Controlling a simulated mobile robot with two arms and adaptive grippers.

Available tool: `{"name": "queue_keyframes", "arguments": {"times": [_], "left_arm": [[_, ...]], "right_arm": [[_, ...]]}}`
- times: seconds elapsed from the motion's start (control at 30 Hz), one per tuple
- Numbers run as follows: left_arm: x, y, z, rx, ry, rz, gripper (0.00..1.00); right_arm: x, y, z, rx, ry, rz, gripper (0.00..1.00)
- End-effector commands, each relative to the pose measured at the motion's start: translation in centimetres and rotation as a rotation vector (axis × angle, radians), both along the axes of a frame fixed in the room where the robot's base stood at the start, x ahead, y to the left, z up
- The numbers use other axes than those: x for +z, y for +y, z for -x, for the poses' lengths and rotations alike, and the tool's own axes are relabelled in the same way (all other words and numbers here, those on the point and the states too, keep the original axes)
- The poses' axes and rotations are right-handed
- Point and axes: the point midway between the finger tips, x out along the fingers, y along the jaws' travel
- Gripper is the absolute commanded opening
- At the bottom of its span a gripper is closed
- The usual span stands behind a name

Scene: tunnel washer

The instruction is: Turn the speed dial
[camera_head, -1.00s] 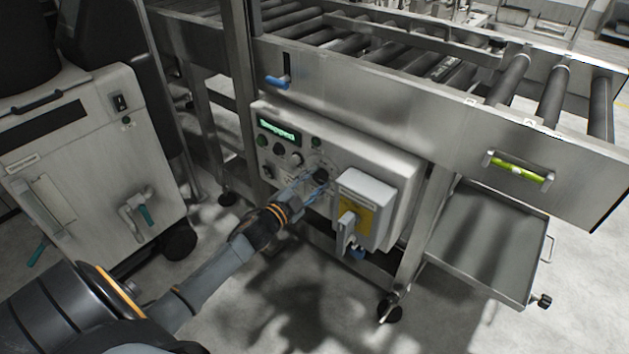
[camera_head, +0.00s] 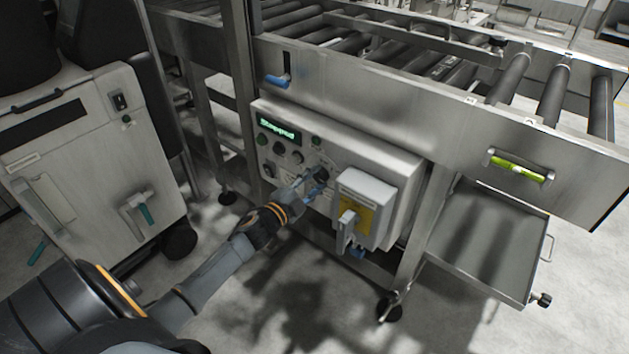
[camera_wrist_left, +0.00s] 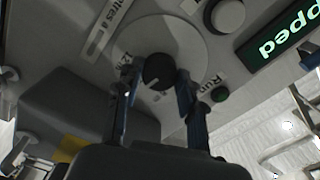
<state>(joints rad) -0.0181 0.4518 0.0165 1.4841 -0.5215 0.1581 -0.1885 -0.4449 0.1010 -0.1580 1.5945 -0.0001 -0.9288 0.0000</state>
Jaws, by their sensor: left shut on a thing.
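The speed dial is a black round knob on a pale disc. In the left wrist view the dial (camera_wrist_left: 159,71) sits between the two fingers of my left gripper (camera_wrist_left: 157,82), which are shut on its sides. A small light mark shows on the knob's face. In the head view my left gripper (camera_head: 313,184) reaches the grey control panel (camera_head: 372,152), and its fingers partly hide the dial (camera_head: 322,173). The green display (camera_head: 280,131) reads "Stopped". My right gripper is not in view.
A grey switch box with a yellow plate and lever (camera_head: 366,196) stands out just right of the dial. Black and white knobs and a green button (camera_wrist_left: 220,94) are close by. The roller conveyor (camera_head: 400,55) runs above. A white cabinet (camera_head: 90,160) stands left.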

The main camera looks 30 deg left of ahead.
Motion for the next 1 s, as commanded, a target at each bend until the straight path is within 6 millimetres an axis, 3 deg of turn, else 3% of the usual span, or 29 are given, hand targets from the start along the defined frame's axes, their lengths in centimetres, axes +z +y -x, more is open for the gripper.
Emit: {"name": "queue_keyframes", "arguments": {"times": [0.07, 0.1, 0.2, 0.63, 1.0], "left_arm": [[-0.1, -0.1, 0.0, -0.001, 0.002, 0.001, 0.07], [-0.1, -0.1, 0.0, -0.001, 0.002, 0.001, 0.43], [-0.1, -0.1, 0.0, -0.001, 0.002, 0.002, 0.61], [-0.1, 0.0, 0.8, -0.001, 0.002, 0.002, 0.61], [-0.2, 0.6, 7.5, -0.001, 0.004, 0.003, 0.61]], "right_arm": [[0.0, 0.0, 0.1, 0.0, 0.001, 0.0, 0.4], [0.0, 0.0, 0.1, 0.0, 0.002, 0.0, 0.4], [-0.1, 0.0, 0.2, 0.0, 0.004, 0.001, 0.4], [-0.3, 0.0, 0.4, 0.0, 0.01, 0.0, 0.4], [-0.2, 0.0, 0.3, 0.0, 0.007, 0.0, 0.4]]}}
